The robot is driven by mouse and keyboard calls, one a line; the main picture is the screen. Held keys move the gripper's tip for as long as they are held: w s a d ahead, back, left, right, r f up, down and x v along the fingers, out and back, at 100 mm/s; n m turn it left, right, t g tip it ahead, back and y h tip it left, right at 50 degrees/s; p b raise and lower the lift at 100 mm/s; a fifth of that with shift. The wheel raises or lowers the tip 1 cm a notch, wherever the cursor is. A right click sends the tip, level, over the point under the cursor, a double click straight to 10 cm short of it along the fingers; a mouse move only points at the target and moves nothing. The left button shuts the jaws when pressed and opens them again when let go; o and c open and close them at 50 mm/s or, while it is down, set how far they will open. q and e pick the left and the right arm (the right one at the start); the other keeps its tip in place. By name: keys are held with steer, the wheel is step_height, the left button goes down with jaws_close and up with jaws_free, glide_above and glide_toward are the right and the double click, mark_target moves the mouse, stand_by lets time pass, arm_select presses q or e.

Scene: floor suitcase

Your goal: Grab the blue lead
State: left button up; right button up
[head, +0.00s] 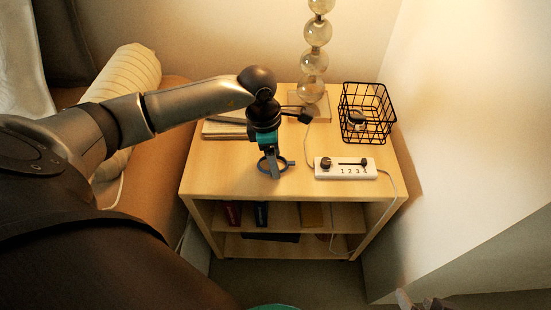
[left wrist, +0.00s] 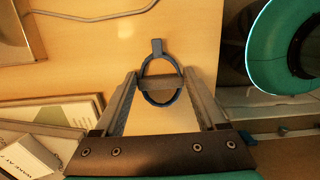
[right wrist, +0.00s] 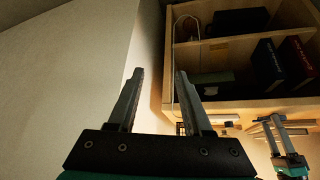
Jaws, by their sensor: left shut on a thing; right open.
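The blue lead (head: 288,162) shows as a small blue loop with a short tab, over the front of the wooden nightstand top. In the left wrist view the lead (left wrist: 157,47) lies between my fingertips, with its tab pointing away from me. My left gripper (head: 272,165) reaches down from above and is shut on the lead; it also shows in the left wrist view (left wrist: 160,82). I cannot tell whether the lead touches the wood. My right gripper (right wrist: 160,72) is open and empty, low by the wall and the nightstand's side; its tip shows at the head view's bottom edge.
A white power strip (head: 345,174) with plugs lies right of my left gripper. A black wire basket (head: 366,112) and a glass-ball lamp (head: 313,62) stand behind. Books (head: 221,129) lie at the back left. The shelves below hold several books. A wall closes off the right.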

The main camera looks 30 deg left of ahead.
mark_target(279, 162)
arm_select(q)
steer(key=shift+r, duration=0.45)
step_height(279, 162, up, 3)
steer(key=shift+p, duration=0.9)
step_height(279, 162, up, 16)
steer(key=p, duration=0.5)
steer(key=shift+p, duration=0.4)
arm_select(e)
steer(key=s+d+f+g+h, duration=0.1)
steer(key=s+f, duration=0.4)
steer(key=f, duration=0.8)
steer(key=shift+s+d+g, duration=0.15)
steer(key=shift+d+g, duration=0.5)
steer(key=shift+g, duration=0.75)
